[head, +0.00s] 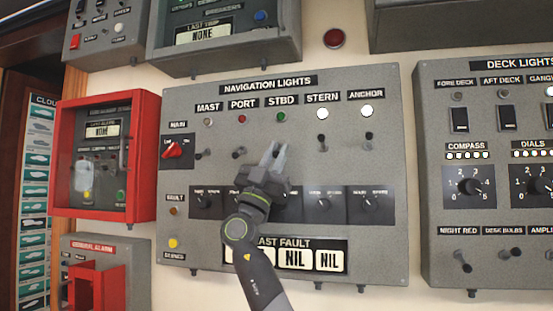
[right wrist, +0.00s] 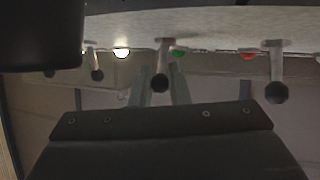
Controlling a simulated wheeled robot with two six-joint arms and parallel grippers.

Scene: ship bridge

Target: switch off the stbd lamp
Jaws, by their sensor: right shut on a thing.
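The navigation lights panel (head: 375,240) fills the middle of the head view. Its STBD lamp (head: 281,117) is green; I cannot tell surely whether it glows. My right gripper (head: 277,152) is in front of the STBD switch below that lamp and hides most of it in the head view. In the right wrist view, the black-tipped STBD lever (right wrist: 160,72) stands between the fingers of my right gripper (right wrist: 160,88), with the green lamp (right wrist: 180,52) close behind. The gripper is shut on the lever. My left gripper is out of view.
Neighbouring levers are close: PORT (head: 239,152) on the left, STERN (head: 322,143) on the right. STERN and ANCHOR lamps (head: 366,111) are bright white. A row of rotary knobs lies below the levers. A red box (head: 148,150) juts out at left.

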